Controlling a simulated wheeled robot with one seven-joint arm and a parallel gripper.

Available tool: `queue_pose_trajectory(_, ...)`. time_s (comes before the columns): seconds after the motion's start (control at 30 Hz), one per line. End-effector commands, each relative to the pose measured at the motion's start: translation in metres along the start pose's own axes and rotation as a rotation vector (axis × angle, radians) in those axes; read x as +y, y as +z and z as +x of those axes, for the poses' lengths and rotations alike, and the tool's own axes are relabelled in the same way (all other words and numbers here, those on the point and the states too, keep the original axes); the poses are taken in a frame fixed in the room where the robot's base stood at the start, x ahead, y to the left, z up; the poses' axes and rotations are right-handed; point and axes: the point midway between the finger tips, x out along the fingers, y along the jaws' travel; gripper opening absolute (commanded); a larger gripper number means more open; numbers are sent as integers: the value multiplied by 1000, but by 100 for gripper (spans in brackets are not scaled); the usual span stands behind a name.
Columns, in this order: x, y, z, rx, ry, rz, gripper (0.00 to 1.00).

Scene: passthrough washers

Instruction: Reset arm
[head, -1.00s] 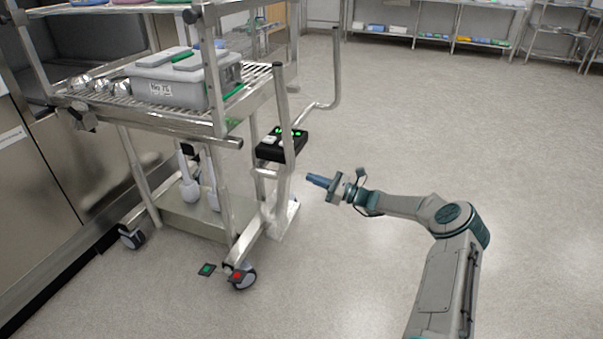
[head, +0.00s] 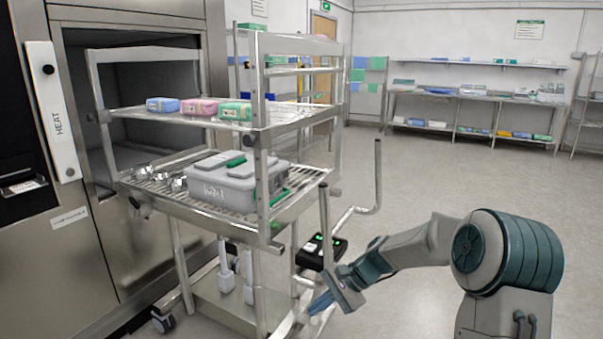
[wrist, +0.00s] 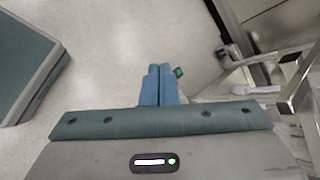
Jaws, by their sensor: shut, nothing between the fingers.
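My gripper (head: 320,302) is low in the head view, just right of the cart's lower frame, with its blue fingers pointing down and left. In the wrist view its two blue fingers (wrist: 159,84) lie side by side, shut and empty. My arm is bent, running from the lower right toward the cart. The steel cart (head: 262,230) stands left of my gripper. Whether the fingertips touch the cart frame cannot be told from the head view; in the wrist view they show over the floor.
The cart carries a grey bin (head: 238,187) and coloured packs (head: 198,107). A black control box (head: 321,251) with green lights sits on its near side, close to my gripper. A washer (head: 150,85) opens behind the cart. Open floor (head: 430,170) lies right, with shelving (head: 470,95) at the back.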

Motion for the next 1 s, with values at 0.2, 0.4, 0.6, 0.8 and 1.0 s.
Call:
queue_pose_trajectory(0.2, 27, 60, -42, 174, 184, -207, 0)
queue_pose_trajectory(0.4, 58, 107, -85, 313, 326, -383, 0)
queue_pose_trajectory(0.6, 91, 151, -128, 434, 446, -549, 0)
queue_pose_trajectory(0.8, 128, 191, -165, 533, 542, -706, 0)
queue_pose_trajectory(1.0, 158, 215, -188, 596, 602, -826, 0)
